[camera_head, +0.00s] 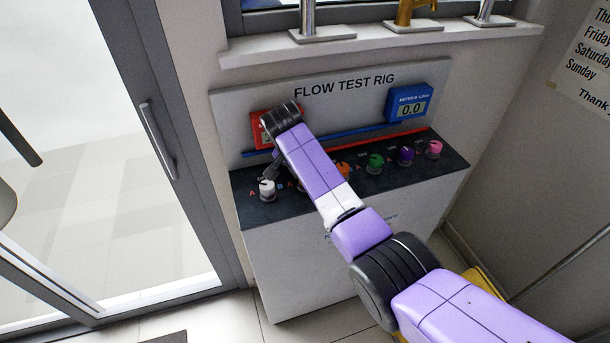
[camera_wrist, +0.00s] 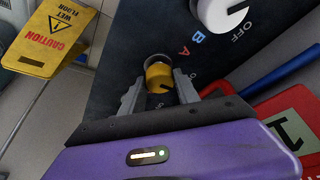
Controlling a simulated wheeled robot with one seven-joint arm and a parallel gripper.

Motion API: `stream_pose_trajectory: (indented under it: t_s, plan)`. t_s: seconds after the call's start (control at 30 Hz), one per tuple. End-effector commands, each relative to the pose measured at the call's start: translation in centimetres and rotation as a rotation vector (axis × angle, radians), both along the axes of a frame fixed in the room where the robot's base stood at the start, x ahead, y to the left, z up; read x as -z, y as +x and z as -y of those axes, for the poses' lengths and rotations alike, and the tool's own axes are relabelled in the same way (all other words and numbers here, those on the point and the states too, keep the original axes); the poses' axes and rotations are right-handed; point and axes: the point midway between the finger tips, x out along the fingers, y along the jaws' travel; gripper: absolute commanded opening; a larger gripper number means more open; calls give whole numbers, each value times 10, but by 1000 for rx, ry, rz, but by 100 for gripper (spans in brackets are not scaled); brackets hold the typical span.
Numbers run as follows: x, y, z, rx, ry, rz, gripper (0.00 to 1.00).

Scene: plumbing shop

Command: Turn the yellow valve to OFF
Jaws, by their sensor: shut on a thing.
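The yellow valve (camera_wrist: 158,74) is a small round knob on the dark panel (camera_wrist: 128,45) in the wrist view. My gripper (camera_wrist: 159,88) has one finger on each side of it and is shut on it. A dark mark shows on the knob's lower right side. The letter A is printed above right of the knob. Lettering beside the right finger, which looks like OFF, is partly covered. In the head view my gripper (camera_head: 271,168) reaches down to the panel near the white knob (camera_head: 267,189), and my arm hides most or all of the yellow valve.
Orange (camera_head: 343,169), green (camera_head: 375,163), purple (camera_head: 405,155) and pink (camera_head: 434,149) knobs line the panel to the right. A red meter (camera_head: 262,128) and a blue meter (camera_head: 409,103) stand behind. A yellow wet-floor sign (camera_wrist: 50,38) stands on the floor. A glass door is at left.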

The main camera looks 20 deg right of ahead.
Motion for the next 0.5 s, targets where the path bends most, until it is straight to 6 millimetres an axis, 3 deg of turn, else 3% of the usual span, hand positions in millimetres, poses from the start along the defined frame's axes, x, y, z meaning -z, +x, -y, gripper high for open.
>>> stream_pose_trajectory:
  t_s: [0.37, 0.4, 0.5]
  plan:
    - [-1, 0, 0, 5, 0, 1, 0]
    - [-1, 0, 0, 5, 0, 1, 40]
    - [0, 0, 0, 4, 0, 1, 59]
